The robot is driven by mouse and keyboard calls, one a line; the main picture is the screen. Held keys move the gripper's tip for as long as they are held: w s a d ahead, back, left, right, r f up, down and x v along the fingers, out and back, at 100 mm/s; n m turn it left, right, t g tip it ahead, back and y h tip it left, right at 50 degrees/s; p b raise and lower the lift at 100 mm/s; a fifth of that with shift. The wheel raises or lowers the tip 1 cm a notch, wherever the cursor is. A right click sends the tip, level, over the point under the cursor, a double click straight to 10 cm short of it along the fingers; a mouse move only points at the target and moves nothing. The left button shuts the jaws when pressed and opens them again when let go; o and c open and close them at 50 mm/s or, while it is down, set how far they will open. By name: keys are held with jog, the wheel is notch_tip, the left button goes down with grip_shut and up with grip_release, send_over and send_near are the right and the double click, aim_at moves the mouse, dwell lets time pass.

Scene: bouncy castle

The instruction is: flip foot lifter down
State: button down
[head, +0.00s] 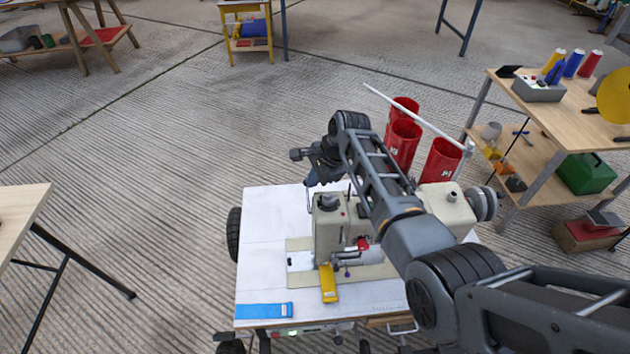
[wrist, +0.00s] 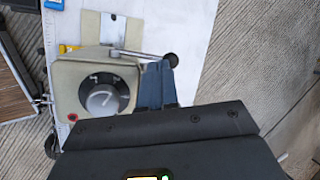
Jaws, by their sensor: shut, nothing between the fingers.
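A cream sewing machine (head: 328,232) stands on a white-topped table (head: 262,265). In the wrist view the machine's head (wrist: 75,85) shows with its dark round dial. A thin metal lever with a black ball end, which looks like the foot lifter (wrist: 140,54), sticks out from the back of the head. My gripper (wrist: 156,82) is shut and empty, with its fingertips right beside the lever near the ball. Whether they touch it I cannot tell. In the head view my gripper (head: 312,180) is above and behind the machine's head, and my arm hides part of the machine.
A yellow piece (head: 328,284) sits at the machine's front and a blue strip (head: 264,310) lies at the table's front left. Red bins (head: 404,140) stand behind the table. A wooden bench (head: 555,115) with thread cones is at the right. The table's left side is mostly clear.

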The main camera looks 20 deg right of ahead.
jog(key=shift+w+f, duration=0.1)
jog(key=shift+w, duration=0.15)
dwell(0.3)
jog(key=shift+d, duration=0.1)
